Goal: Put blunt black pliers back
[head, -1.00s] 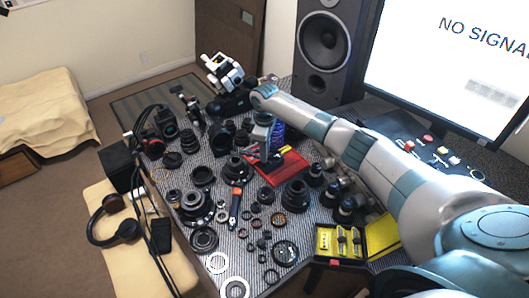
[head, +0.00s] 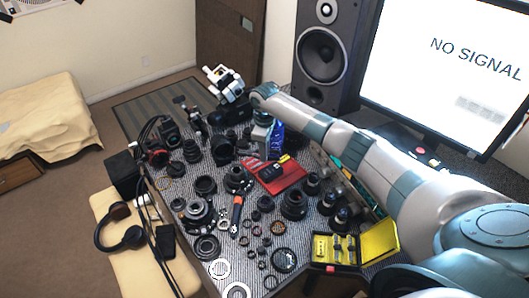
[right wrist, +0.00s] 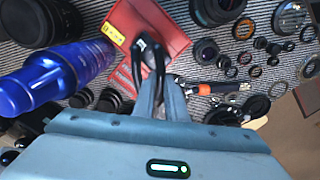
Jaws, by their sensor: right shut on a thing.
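My right gripper (right wrist: 160,88) is shut on a black looped tool, which looks like the black pliers (right wrist: 148,52). Its jaws and full shape are hard to make out. In the head view the right gripper (head: 262,138) is above the table, just behind the red case (head: 288,183); the held tool is not clear there. The red case also shows in the right wrist view (right wrist: 168,22), behind the held tool. It lies flat, with a yellow-and-black piece at its edge. My left gripper is not in view.
A blue cylinder (right wrist: 55,75) stands close beside the right gripper. Lenses and rings crowd the table. An open yellow box (head: 378,243) is at the front right. Little table is free.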

